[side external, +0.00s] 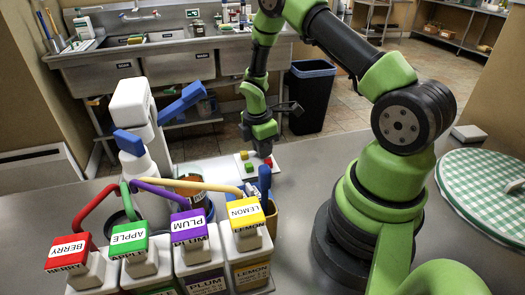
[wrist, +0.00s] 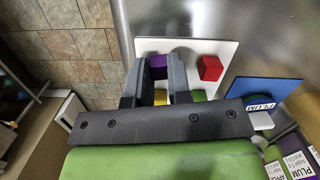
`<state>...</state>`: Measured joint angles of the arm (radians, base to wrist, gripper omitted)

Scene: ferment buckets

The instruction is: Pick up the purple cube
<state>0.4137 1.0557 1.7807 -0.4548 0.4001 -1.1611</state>
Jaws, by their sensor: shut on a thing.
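The purple cube (wrist: 158,62) is in the wrist view, between the two dark fingers of my gripper (wrist: 157,72). The gripper is shut on it. In the side view my gripper (side external: 262,148) points down over the white board (side external: 218,172), and I cannot make out the purple cube there. Whether the cube touches the board is not clear.
A red cube (wrist: 210,68) is right of the fingers. A green cube (side external: 244,155) and a yellow cube (side external: 249,167) are also on the board.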

